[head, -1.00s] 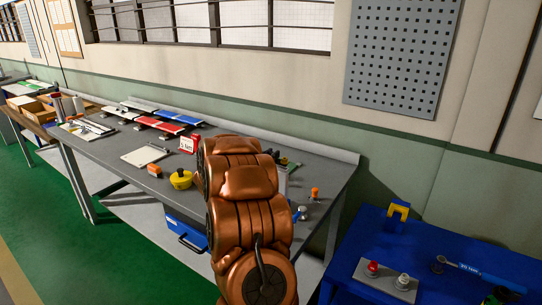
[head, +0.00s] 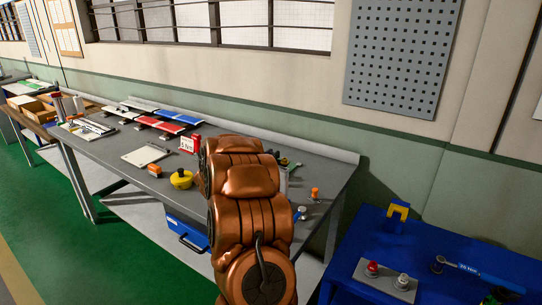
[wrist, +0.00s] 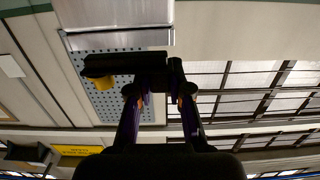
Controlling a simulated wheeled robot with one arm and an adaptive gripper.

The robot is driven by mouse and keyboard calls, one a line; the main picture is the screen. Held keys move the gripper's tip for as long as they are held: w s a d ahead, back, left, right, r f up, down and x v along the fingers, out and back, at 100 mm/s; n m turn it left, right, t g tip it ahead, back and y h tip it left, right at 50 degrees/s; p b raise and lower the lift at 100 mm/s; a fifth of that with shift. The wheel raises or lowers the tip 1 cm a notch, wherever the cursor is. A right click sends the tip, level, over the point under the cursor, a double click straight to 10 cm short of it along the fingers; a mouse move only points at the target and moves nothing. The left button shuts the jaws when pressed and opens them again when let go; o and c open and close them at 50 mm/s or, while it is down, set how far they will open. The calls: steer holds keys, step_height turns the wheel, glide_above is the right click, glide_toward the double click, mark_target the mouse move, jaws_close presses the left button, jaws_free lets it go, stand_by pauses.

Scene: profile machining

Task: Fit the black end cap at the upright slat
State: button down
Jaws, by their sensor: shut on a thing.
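In the wrist view my gripper (wrist: 158,92) has its two fingers on a dark piece between the tips, which I take for the black end cap (wrist: 175,74). Its outline merges with a long black bar (wrist: 120,65) just beyond the tips. A pale grey block (wrist: 115,14), perhaps the upright slat, stands at the top of the wrist view, close to the black bar. Whether the cap touches it I cannot tell. In the head view my arm hides the gripper and the cap. A narrow pale upright edge (head: 284,181) shows just right of the arm.
The grey bench (head: 130,178) carries a yellow round container (head: 181,179), an orange block (head: 154,170), a red sign (head: 190,145) and coloured slats (head: 170,117). An orange-topped piece (head: 315,194) stands right of my arm. A blue cabinet (head: 440,245) is at the right.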

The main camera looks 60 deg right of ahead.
steer(key=shift+f+b, duration=0.5)
steer(key=shift+f, duration=0.55)
stand_by(0.5)
steer(key=c, duration=1)
jaws_free()
steer(key=shift+a, duration=0.15)
steer(key=a, duration=1.1)
steer(key=shift+s+a+r, duration=0.25)
steer(key=shift+a+r, duration=0.1)
